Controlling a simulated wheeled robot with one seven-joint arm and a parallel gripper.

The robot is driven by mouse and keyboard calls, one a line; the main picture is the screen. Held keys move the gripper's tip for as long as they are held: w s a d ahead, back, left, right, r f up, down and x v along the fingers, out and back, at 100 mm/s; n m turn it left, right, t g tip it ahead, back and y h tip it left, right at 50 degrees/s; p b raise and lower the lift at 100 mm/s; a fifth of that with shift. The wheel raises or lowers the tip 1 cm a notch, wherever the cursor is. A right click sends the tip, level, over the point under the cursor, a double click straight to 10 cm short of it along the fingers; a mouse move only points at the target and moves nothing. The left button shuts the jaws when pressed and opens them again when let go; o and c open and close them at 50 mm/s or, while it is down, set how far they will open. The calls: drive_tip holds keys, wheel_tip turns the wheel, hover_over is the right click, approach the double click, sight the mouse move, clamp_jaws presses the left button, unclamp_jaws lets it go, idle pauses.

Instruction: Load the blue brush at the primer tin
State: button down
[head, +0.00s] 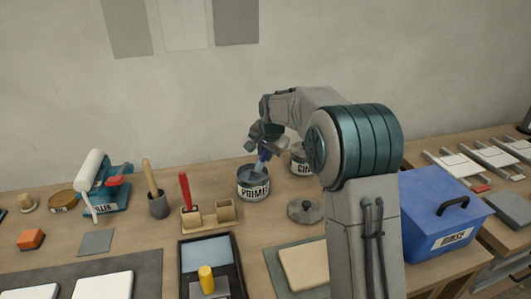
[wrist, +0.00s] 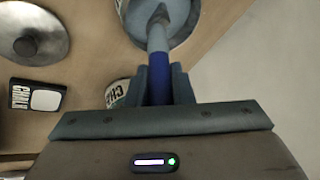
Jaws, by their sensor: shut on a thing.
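The primer tin (head: 253,192) stands open on the bench, its label reading PRIMER. My gripper (head: 264,142) is above it, shut on the blue handle of the brush (head: 262,156). In the wrist view the blue brush (wrist: 160,60) runs straight out from between my gripper's fingers (wrist: 161,88). Its head overlaps the mouth of an open tin (wrist: 185,22) at the top. The brush points down at the tin's opening in the head view. I cannot tell whether the bristles touch the primer.
A second tin (head: 299,160) stands close behind to the right, partly hidden by my arm. A round lid (head: 305,210) lies in front. A red-handled tool (head: 185,190) in a wooden holder stands left. A blue box (head: 443,215) is at right.

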idle(0.4)
drive_tip(key=shift+r+p, duration=2.55)
drive_tip(key=shift+r, duration=0.95)
